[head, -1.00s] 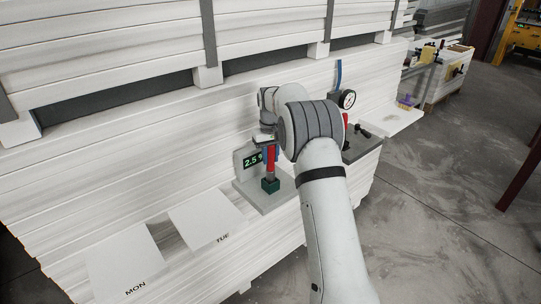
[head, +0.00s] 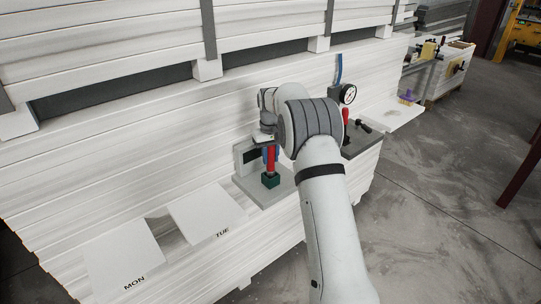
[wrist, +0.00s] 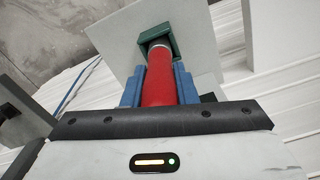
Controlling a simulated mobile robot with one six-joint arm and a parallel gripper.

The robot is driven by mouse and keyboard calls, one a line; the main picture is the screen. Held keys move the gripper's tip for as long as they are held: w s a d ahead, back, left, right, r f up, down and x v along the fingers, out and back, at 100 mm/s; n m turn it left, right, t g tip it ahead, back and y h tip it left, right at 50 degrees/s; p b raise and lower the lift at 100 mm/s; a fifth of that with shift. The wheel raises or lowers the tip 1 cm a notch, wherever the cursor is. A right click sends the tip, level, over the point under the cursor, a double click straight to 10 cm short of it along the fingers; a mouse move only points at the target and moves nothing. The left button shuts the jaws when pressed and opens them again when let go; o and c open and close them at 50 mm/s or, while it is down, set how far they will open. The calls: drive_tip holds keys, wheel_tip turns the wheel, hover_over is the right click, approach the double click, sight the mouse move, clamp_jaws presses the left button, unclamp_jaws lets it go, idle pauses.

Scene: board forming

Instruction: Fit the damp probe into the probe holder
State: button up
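The damp probe is a red cylinder (head: 271,160) standing upright between my gripper's blue fingers. In the wrist view the red probe (wrist: 166,80) runs away from my gripper (wrist: 160,88), with a finger close against each side; the gripper looks shut on it. The probe holder is a dark green block (head: 271,181) on a pale grey base plate (head: 252,190). The probe's lower end is at the holder, with a grey collar just showing inside the green holder (wrist: 157,42) in the wrist view. How deep it sits is hidden.
A meter with a dark screen (head: 249,156) stands left of the probe. Blank-looking boards marked MON (head: 122,258) and TUE (head: 204,212) lie to the left. A round gauge (head: 348,94) and a dark fixture with a red handle (head: 346,117) are to the right.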

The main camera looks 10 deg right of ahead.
drive_tip(key=o, duration=0.5)
wheel_tip(320, 180, up, 7)
drive_tip(key=shift+r+b, duration=0.15)
drive_tip(key=shift+b, duration=0.45)
drive_tip(key=shift+r, duration=0.3)
